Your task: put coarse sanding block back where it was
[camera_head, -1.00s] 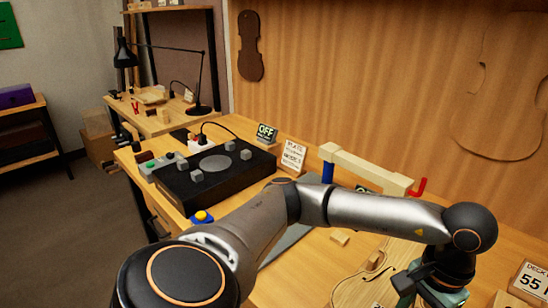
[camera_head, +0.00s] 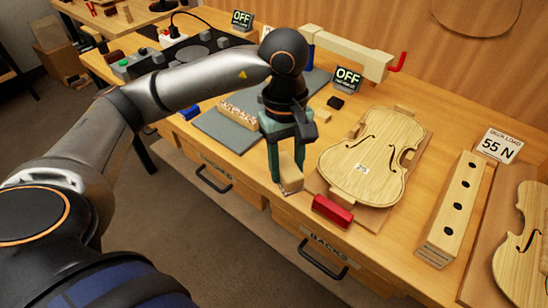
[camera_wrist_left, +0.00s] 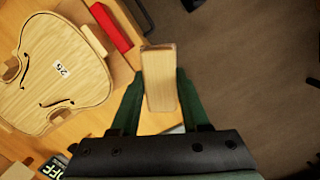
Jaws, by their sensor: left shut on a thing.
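A light wooden block (camera_head: 291,172) is between the green fingers of my left gripper (camera_head: 284,168). I take it to be the coarse sanding block, though no label on it is readable. The gripper is shut on it near the front edge of the bench, left of the violin plate. In the left wrist view the block (camera_wrist_left: 159,80) sits upright between the fingertips (camera_wrist_left: 158,100), with floor and bench edge beyond. Whether its lower end touches the bench is unclear. My right gripper is not in view.
A grey mat (camera_head: 222,132) with a speckled block (camera_head: 238,113) lies to the left. A red block (camera_head: 332,212) lies just right of the gripper, before the violin plate (camera_head: 372,158). A holed wooden bar (camera_head: 455,210) is farther right. A clamp frame (camera_head: 350,53) stands behind.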

